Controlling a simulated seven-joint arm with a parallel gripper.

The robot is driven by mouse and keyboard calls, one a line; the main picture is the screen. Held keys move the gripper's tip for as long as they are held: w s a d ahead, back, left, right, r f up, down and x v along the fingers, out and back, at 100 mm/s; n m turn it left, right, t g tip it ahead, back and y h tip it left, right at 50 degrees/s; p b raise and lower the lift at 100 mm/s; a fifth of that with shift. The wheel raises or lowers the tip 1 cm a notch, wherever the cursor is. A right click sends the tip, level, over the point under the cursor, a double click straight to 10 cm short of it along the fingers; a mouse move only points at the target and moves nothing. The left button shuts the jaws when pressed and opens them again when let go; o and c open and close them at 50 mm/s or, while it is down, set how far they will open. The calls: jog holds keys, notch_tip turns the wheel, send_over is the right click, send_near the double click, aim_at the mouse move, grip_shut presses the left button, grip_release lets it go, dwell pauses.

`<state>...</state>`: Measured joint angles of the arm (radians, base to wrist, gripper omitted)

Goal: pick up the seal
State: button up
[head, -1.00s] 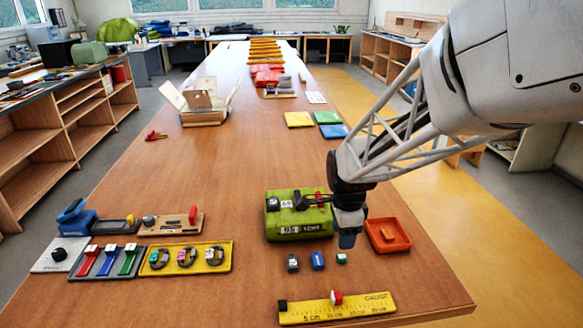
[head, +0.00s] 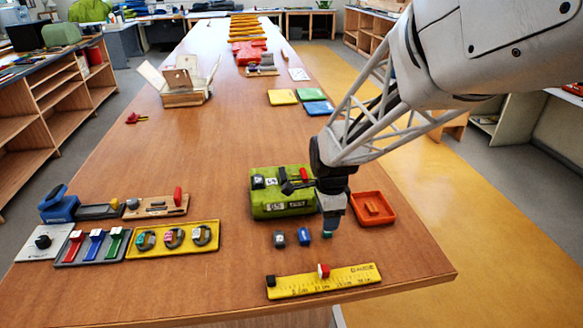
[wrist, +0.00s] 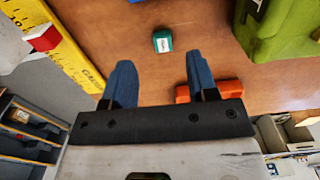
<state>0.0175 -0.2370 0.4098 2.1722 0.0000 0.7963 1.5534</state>
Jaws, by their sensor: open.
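No thing is plainly marked as the seal. A small teal block (head: 328,234) with a white label is the small piece closest to my gripper (head: 331,218). In the wrist view the teal block (wrist: 162,45) lies on the table just beyond the two blue fingertips (wrist: 159,75), between their lines. My gripper is open and empty, pointing down, apart from the block in the wrist view.
A green case (head: 283,207) stands close behind the row. An orange tray (head: 373,208) is to the right. A yellow gauge ruler (head: 322,282) lies in front. A yellow tray (head: 173,239) with rings is at left. Bare table lies between the row and the ruler.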

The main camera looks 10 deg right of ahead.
aim_at(328, 233)
jog(key=shift+w+f, duration=0.15)
jog(key=shift+f, duration=2.4)
jog(key=c, duration=1)
